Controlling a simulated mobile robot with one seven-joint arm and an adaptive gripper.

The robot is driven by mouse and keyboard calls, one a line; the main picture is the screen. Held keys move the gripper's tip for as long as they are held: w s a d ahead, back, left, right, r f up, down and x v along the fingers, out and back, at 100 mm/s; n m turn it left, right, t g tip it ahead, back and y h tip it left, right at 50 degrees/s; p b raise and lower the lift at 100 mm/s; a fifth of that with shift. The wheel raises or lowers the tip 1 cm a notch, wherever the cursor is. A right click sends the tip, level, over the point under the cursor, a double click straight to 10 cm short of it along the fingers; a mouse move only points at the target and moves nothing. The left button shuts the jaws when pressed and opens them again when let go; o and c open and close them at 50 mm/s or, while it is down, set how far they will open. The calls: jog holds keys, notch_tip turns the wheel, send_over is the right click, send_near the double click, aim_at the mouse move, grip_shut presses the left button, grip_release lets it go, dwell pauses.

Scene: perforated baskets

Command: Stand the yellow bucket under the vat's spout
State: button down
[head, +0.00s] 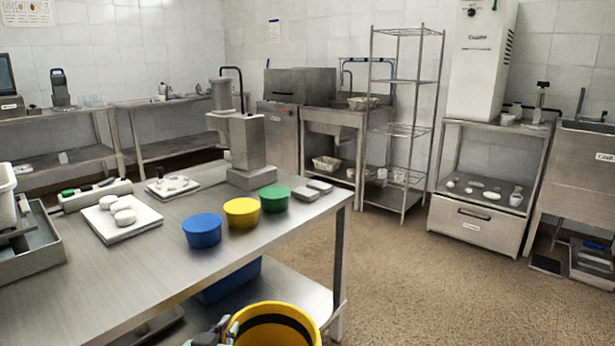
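A large yellow bucket (272,308) with a dark band inside shows at the bottom edge, in front of the table's front right corner. Its mouth faces up and its lower part is cut off by the frame. My gripper (224,329) is at the bucket's left rim, mostly cut off by the bottom edge. Its finger appears to touch the rim, but I cannot tell whether it is closed on it. I cannot make out a vat with a spout for certain in this view.
A steel table (150,262) holds a blue tub (202,231), a smaller yellow tub (241,213), a green tub (274,199) and a grey machine (247,150). A blue crate (230,283) sits on its lower shelf. Speckled floor (385,285) is clear to the right.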

jog(key=w+d+f+h, duration=0.1)
jog(key=d+f, duration=0.4)
jog(key=f, duration=0.3)
jog(key=w+d+f+m, duration=0.1)
jog(key=w+d+f, duration=0.1)
jog(key=d+f, duration=0.3)
jog(key=w+d+f+m+h, duration=0.1)
jog(key=d+f, duration=0.4)
jog(key=f, duration=0.6)
jog(key=shift+w+d+f+g+h, duration=0.15)
jog(key=shift+d+f+g+h, duration=0.15)
jog(key=shift+d, duration=0.15)
